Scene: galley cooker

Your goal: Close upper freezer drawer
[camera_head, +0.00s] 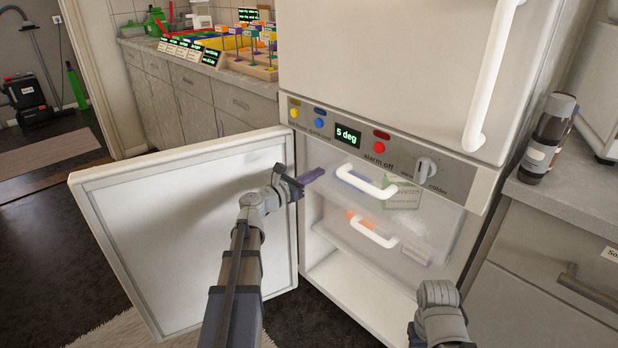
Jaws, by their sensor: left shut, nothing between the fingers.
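The freezer compartment stands open below the control panel. Its upper drawer (430,217) has a frosted clear front, a white handle (366,185) and a green label. I cannot tell how far it stands out. The lower drawer (340,236) sits beneath it, with its own white handle (371,235) and an orange thing showing through. My left gripper (316,175) is shut and empty, just left of the upper drawer's handle, near the drawer's left side. Contact cannot be told. My right arm's wrist (437,296) shows at the lower right, and its fingers are not seen.
The freezer door (190,225) is swung wide open to the left, beside my left arm. The control panel (375,150) with buttons and a knob lies just above the drawers. Counters with cabinets flank the fridge, and a dark bottle (546,138) stands on the right one.

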